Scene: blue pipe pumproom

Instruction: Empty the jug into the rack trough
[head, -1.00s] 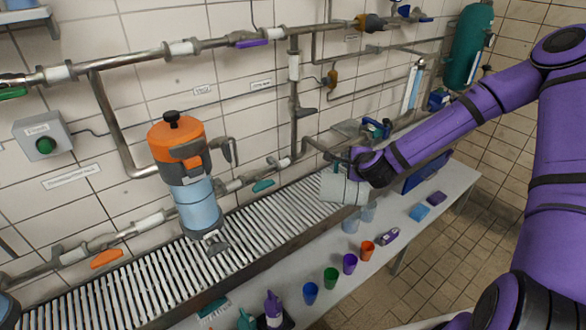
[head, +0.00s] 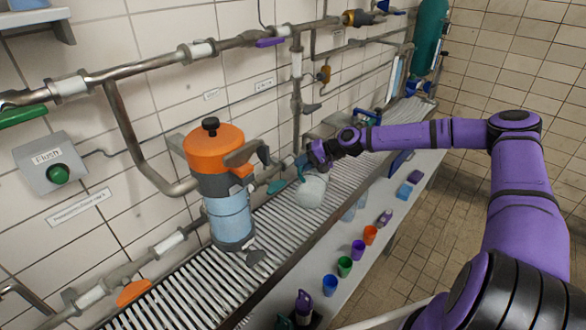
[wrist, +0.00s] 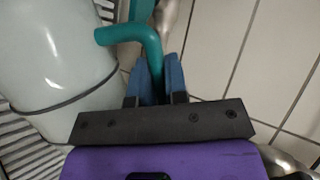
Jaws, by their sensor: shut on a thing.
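The jug (head: 311,191) is a pale, cloudy vessel with a teal handle. My gripper (head: 302,166) is shut on that handle and holds the jug over the slatted rack trough (head: 275,228). The jug looks tilted in the head view; whether liquid is inside or flowing out cannot be told. In the wrist view the jug's pale body (wrist: 60,50) fills the left side, and the handle (wrist: 150,42) lies between my blue fingertips (wrist: 155,80). The trough runs along the tiled wall, with its slats bare below the jug.
An orange-topped dispenser (head: 222,190) stands over the trough, left of the jug. Pipes (head: 180,60) with coloured valve handles run along the wall. Several coloured cups (head: 345,266) line the front shelf. A flush box (head: 50,165) is on the wall at left. Floor at right is clear.

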